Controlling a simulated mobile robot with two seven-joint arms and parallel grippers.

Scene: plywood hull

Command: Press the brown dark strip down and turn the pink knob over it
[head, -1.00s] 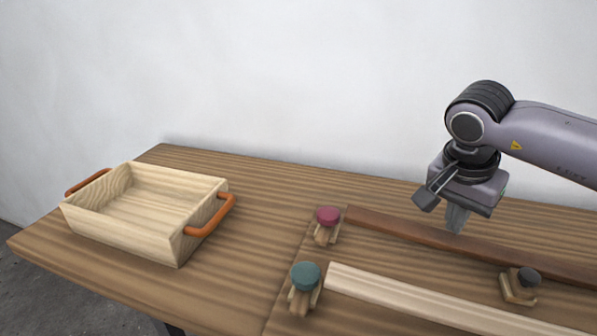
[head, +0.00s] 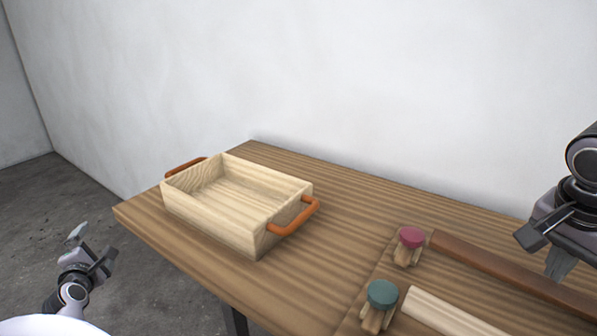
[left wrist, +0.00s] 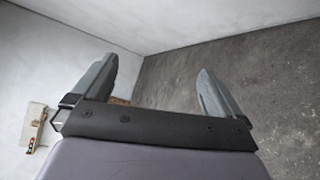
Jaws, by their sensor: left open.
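The brown dark strip (head: 500,264) lies on the table at the right and runs out of the head view's right edge. The pink knob (head: 411,237) sits on a small wooden block just beyond the strip's left end, apart from its top. My right gripper (head: 558,265) points down at the strip, its fingers looking closed together; I cannot tell whether it touches the strip. My left gripper (head: 77,234) is open and empty, off the table at the lower left. Its two spread fingers (left wrist: 155,90) also show in the left wrist view, facing wall and floor.
A wooden tray (head: 250,238) with orange handles stands on the left of the table (head: 345,175). A teal knob (head: 382,293) on a block and a pale strip (head: 447,313) lie nearer. The table between tray and knobs is clear.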

